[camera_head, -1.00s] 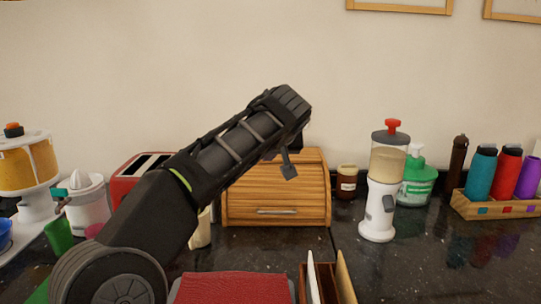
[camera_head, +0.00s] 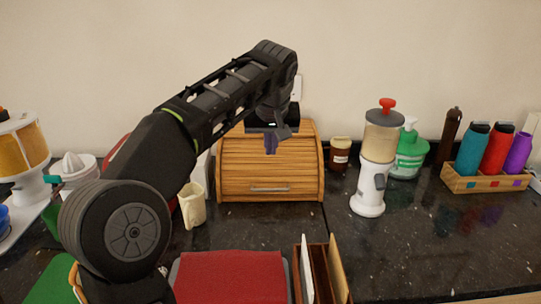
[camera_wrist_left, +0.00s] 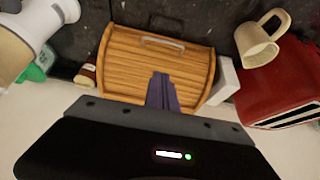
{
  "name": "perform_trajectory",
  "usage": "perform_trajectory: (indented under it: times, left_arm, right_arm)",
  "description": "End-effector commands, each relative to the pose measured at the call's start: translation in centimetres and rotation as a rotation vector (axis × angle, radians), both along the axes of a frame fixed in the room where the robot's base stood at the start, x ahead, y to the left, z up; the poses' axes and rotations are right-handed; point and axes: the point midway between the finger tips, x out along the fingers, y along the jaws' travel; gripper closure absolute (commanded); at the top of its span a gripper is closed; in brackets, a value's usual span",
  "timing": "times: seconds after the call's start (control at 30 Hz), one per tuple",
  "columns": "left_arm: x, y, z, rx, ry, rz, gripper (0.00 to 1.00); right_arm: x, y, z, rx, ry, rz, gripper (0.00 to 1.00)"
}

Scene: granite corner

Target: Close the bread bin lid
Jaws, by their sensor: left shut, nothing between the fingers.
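The wooden bread bin (camera_head: 240,178) stands on the dark counter against the wall. Its slatted roll front is down, with the metal handle (camera_head: 270,189) low at the front, so the lid looks closed. My left gripper (camera_head: 271,145) points down in front of the bin's upper part and is shut and empty. In the left wrist view the shut fingers (camera_wrist_left: 163,90) overlap the top part of the bin (camera_wrist_left: 125,65); I cannot tell whether they touch it. The handle shows there too (camera_wrist_left: 163,42). My right gripper is not in view.
A cream mug (camera_head: 192,207) and a red toaster (camera_wrist_left: 282,85) are beside the bin. A brown jar (camera_head: 339,155) and a white dispenser (camera_head: 368,200) stand to its right. A red book-like item (camera_head: 232,275) and an upright rack (camera_head: 320,275) lie in front. Counter at right front is clear.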

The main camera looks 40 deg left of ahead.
Motion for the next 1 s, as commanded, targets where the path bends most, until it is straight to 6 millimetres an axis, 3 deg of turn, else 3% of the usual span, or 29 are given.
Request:
perform_trajectory:
  times: [0.47, 0.6, 0.8, 1.0]
  left_arm:
    - [3.2, 2.6, -7.7, -0.001, 0.003, 0.002, 1.00]
    - [2.9, 2.3, -9.9, -0.001, 0.002, 0.001, 1.00]
    - [2.5, 2.1, -11.4, 0.001, -0.001, 0.002, 1.00]
    - [2.5, 2.0, -11.6, 0.001, -0.002, 0.002, 1.00]
  right_arm:
    - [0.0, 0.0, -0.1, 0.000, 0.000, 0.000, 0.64]
    - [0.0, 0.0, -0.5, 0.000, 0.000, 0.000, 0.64]
    - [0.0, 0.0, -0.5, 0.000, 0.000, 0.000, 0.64]
    - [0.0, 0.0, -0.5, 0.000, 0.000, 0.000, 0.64]
